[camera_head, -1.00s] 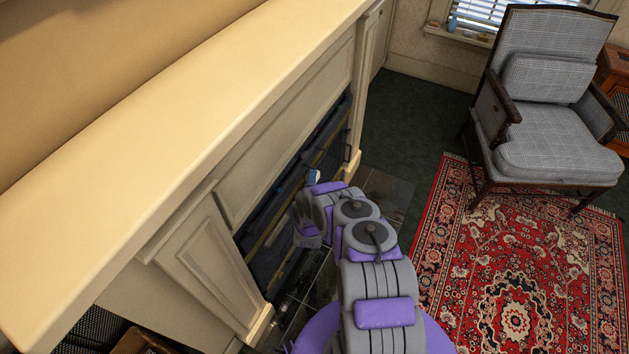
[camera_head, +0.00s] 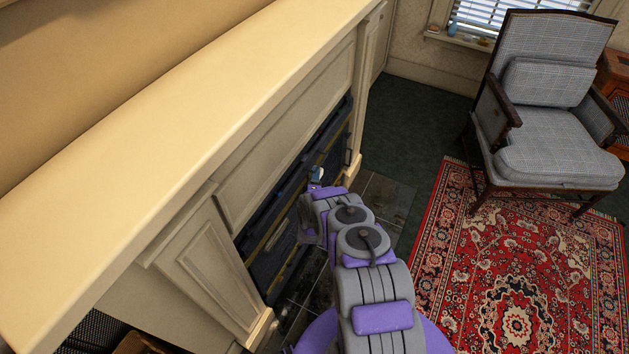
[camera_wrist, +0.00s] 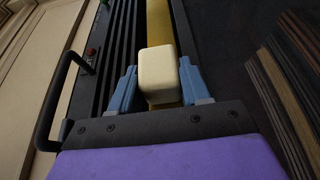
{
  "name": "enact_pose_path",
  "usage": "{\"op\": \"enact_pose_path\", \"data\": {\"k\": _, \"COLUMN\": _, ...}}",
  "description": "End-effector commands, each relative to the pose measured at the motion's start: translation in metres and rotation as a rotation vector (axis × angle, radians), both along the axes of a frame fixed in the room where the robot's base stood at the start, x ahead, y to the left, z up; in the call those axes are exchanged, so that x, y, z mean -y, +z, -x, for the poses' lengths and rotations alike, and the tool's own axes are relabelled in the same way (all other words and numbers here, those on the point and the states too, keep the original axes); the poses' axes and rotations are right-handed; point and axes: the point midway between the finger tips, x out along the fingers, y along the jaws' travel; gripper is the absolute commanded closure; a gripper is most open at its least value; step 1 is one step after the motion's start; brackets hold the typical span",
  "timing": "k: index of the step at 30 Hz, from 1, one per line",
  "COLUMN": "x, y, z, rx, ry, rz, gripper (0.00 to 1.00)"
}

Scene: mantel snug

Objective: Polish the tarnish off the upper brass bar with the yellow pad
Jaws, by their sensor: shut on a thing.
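My gripper (camera_wrist: 160,88) is shut on the yellow pad (camera_wrist: 158,68), a pale yellow block held between its two blue fingers in the wrist view. The upper brass bar (camera_wrist: 160,22) runs away behind the pad on the dark fireplace front. The pad overlaps the bar in the picture; I cannot tell whether they touch. In the head view my gripper (camera_head: 316,176) is small at the fireplace opening, with the pad hardly visible. Tarnish cannot be made out on the short stretch of bar that shows.
A black handle (camera_wrist: 62,100) and a red knob (camera_wrist: 90,52) are left of the gripper in the wrist view. The cream mantel (camera_head: 170,110) overhangs the fireplace. A grey armchair (camera_head: 550,120) stands on a red patterned rug (camera_head: 520,270) to the right.

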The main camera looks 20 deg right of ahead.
Motion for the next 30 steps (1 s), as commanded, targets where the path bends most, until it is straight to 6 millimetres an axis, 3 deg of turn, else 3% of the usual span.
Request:
{"op": "enact_pose_path", "data": {"k": 9, "x": -0.004, "y": 0.0, "z": -0.003, "rx": -0.001, "ry": 0.004, "rz": -0.002, "gripper": 0.88}}
{"op": "enact_pose_path", "data": {"k": 22, "x": -0.03, "y": 0.001, "z": 0.016, "rx": -0.001, "ry": 0.009, "rz": 0.0, "gripper": 0.88}}
{"op": "enact_pose_path", "data": {"k": 30, "x": -0.037, "y": 0.001, "z": 0.022, "rx": 0.0, "ry": 0.008, "rz": -0.001, "gripper": 0.88}}
